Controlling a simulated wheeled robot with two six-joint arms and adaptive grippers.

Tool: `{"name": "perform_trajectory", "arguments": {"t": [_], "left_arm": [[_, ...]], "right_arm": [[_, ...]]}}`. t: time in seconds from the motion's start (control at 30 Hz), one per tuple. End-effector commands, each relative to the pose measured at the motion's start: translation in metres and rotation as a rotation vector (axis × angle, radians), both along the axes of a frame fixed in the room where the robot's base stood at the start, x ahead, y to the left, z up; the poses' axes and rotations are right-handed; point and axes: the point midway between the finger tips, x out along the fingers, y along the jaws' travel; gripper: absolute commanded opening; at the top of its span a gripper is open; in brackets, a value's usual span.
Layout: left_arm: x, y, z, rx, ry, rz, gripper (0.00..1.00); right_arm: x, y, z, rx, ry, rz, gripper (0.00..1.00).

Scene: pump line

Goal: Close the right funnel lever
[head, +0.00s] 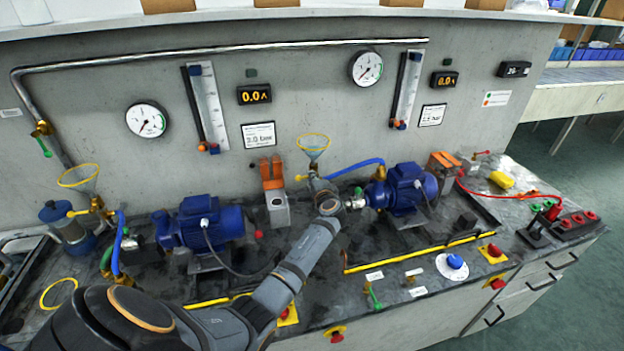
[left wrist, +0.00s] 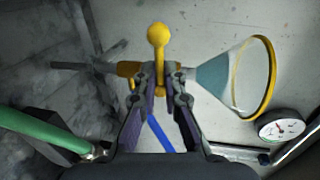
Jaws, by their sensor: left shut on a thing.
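The right funnel (head: 313,143), with a yellow rim, stands in front of the grey wall panel; it also shows in the left wrist view (left wrist: 235,80). Its lever (head: 300,178) has a yellow knob and sticks out to the left, across the funnel's pipe. In the left wrist view, the lever (left wrist: 157,36) points up between my fingers, in front of the brass valve (left wrist: 130,69). My left gripper (left wrist: 162,85) is shut on the lever's stem, with the knob beyond the fingertips. In the head view my own wrist partly hides the valve. My right gripper is not seen.
A blue pump (head: 400,190) stands to the right of the funnel and another blue pump (head: 205,222) to the left. An orange-topped grey block (head: 275,195) is close on the left. A blue hose (head: 355,166) runs right from the valve. A gauge (head: 366,68) is above.

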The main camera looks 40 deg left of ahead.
Motion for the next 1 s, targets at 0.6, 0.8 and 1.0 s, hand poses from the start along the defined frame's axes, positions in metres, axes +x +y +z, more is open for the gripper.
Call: {"name": "perform_trajectory", "arguments": {"t": [0.6,0.8,1.0], "left_arm": [[-0.003,-0.005,0.000,-0.001,0.001,-0.001,0.31],[-0.029,-0.036,0.007,-0.005,-0.001,-0.002,0.31],[-0.060,-0.070,0.017,-0.005,0.000,0.001,0.31]], "right_arm": [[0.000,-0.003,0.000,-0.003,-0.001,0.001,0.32],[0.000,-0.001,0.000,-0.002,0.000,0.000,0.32],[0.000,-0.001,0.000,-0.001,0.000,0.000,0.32]]}}
